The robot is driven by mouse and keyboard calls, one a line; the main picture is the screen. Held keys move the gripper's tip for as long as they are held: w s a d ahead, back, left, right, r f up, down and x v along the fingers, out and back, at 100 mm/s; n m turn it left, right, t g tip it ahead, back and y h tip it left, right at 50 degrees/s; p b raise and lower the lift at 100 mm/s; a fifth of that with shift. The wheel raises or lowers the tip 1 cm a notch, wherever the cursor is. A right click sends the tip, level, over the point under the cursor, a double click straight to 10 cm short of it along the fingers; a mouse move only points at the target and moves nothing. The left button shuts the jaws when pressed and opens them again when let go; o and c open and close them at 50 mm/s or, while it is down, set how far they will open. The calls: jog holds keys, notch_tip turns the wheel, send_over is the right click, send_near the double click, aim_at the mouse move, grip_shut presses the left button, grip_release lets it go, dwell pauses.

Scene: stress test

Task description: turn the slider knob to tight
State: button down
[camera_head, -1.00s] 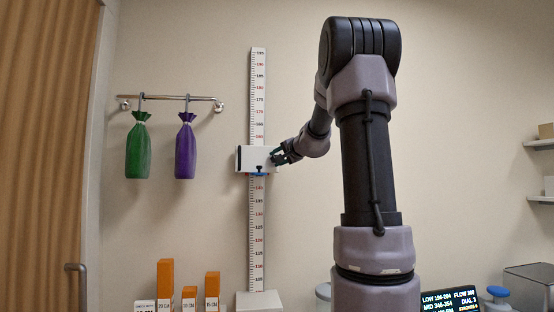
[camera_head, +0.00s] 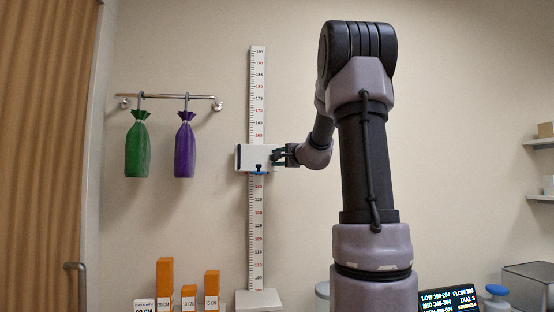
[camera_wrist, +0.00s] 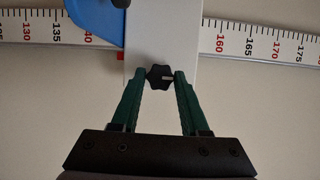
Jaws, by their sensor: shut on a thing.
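The slider (camera_head: 254,158) is a white block on the upright measuring scale (camera_head: 257,100) on the wall. Its knob (camera_wrist: 160,77) is a small black lobed knob with a light mark, seen in the wrist view on the white face of the slider. My gripper (camera_head: 278,156) is at the right side of the slider. In the wrist view my gripper's green fingers (camera_wrist: 160,76) are shut on the knob, one on each side. A blue part (camera_wrist: 97,18) of the slider shows at the upper left there. In the head view the knob is hidden by my gripper.
A green bag (camera_head: 138,147) and a purple bag (camera_head: 185,147) hang from a wall rail (camera_head: 168,97) to the left. Orange blocks (camera_head: 165,278) stand low at the left. A display (camera_head: 449,301) is at the lower right. The wall around the slider is clear.

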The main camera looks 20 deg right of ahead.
jog(key=shift+c, duration=2)
grip_release()
jog(key=s+d, duration=0.1)
jog(key=s, duration=0.9)
jog(key=shift+s, duration=0.35)
jog(key=shift+d, duration=0.1)
